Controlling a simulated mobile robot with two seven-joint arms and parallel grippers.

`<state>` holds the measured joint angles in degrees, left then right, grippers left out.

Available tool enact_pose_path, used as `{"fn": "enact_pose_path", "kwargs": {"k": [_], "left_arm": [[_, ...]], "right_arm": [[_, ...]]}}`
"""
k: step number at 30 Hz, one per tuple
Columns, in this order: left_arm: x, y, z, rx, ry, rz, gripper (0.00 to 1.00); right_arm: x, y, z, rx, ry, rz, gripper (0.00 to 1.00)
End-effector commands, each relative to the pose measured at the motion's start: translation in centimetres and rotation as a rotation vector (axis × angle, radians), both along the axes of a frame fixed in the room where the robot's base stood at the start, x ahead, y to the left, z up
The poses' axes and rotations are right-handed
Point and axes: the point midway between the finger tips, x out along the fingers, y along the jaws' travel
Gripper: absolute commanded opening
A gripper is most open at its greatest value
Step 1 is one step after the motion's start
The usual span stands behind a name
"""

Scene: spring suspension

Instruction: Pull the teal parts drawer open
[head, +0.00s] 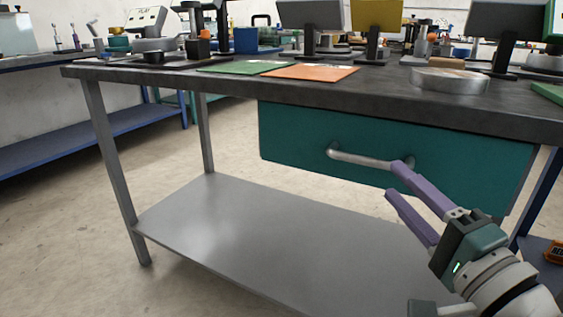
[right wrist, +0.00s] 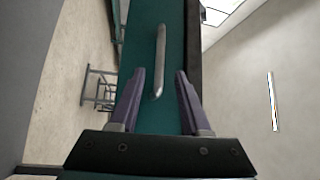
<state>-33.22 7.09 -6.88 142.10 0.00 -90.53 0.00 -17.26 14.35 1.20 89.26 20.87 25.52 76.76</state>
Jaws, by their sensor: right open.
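The teal parts drawer (head: 290,142) hangs under the dark workbench top and looks shut. Its grey bar handle (head: 360,158) runs across the front; the handle's right end is close behind my gripper's upper finger. My right gripper (head: 396,178) has purple fingers and is open and empty, in front of the drawer near the right end of the handle. In the right wrist view, the handle (right wrist: 160,62) stands between the two open fingers (right wrist: 160,82), seemingly just beyond their tips. I cannot tell whether a finger touches it. My left gripper is out of view.
The workbench top (head: 225,82) carries a green mat (head: 245,67), an orange mat (head: 312,72), a round metal disc (head: 448,81) and several monitors. A grey lower shelf (head: 235,235) lies below the drawer. The bench leg (head: 112,170) stands at left.

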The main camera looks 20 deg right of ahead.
Motion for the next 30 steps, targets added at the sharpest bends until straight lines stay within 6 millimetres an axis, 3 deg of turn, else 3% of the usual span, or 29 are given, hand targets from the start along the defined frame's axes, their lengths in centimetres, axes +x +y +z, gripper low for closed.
{"fn": "enact_pose_path", "kwargs": {"k": [3, 9, 15, 22, 30], "left_arm": [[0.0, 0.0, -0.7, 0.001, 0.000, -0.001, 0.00], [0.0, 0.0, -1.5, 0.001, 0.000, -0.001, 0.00], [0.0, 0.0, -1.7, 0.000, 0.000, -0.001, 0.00], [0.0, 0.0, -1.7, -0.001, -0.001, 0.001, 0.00], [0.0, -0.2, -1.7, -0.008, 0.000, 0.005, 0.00]], "right_arm": [[2.5, -0.2, 0.2, 0.000, -0.004, 0.000, 0.47], [5.6, -0.4, 0.5, 0.000, -0.001, 0.000, 0.47], [6.8, -0.4, 0.8, -0.001, 0.002, 0.001, 0.47], [6.8, -0.4, 0.8, -0.002, 0.003, 0.000, 0.47], [6.8, -0.4, 0.8, -0.001, 0.002, 0.001, 0.18]]}}
